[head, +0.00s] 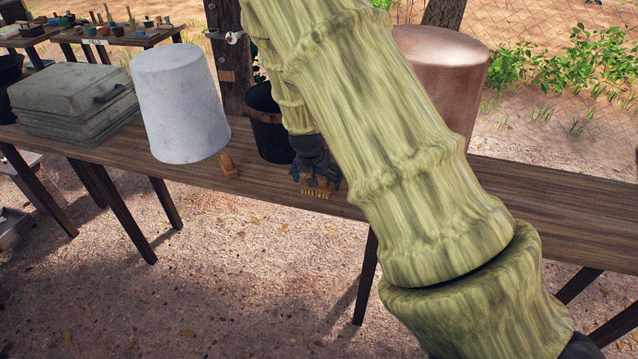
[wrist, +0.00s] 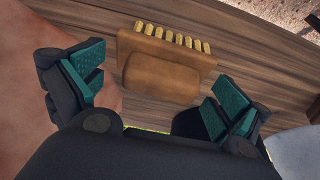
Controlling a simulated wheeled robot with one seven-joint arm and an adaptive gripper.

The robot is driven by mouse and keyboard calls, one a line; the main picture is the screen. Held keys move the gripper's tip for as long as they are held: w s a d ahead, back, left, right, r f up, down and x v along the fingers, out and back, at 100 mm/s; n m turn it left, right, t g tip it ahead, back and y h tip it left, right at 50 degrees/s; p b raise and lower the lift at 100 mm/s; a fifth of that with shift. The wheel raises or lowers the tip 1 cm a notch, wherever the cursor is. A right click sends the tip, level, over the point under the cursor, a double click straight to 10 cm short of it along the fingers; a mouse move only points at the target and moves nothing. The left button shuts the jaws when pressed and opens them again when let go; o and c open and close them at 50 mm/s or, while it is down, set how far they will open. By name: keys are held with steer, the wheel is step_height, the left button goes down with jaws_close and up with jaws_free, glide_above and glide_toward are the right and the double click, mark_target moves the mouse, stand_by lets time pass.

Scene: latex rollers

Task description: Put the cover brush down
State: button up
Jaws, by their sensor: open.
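The cover brush (wrist: 165,68) is a brown wooden block with a row of pale yellow bristle tufts.
On the long table (head: 520,205) stand a white upturned bucket (head: 180,100), a dark pot (head: 268,125), a pinkish metal vessel (head: 445,75) and a grey case (head: 72,100). A small wooden piece (head: 228,166) lies by the white bucket. My arm hides the table's middle.

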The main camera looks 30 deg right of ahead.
steer(key=b+v, duration=0.2)
steer(key=v, duration=0.6)
steer(key=s+a+f+n+g, duration=0.1)
steer(key=s+a+f+n, duration=0.2)
steer(key=s+f, duration=0.65)
steer(key=s+a+f+n+g, duration=0.1)
steer(key=s+a+f+n, duration=0.15)
steer(key=s+f, duration=0.65)
steer(key=s+a+f+n+y, duration=0.1)
steer(key=s+a+f+n, duration=0.1)
steer(key=s+a+f, duration=0.4)
steer(key=s+a+f+n+y, duration=0.2)
steer(key=s+a+f, duration=0.4)
steer(key=s+f, duration=0.3)
steer(key=s, duration=0.4)
steer(key=shift+a+g+y, duration=0.3)
steer(key=shift+a+g, duration=0.05)
steer(key=shift+g, duration=0.05)
steer(key=shift+s+d, duration=0.1)
steer(key=shift+s, duration=0.05)
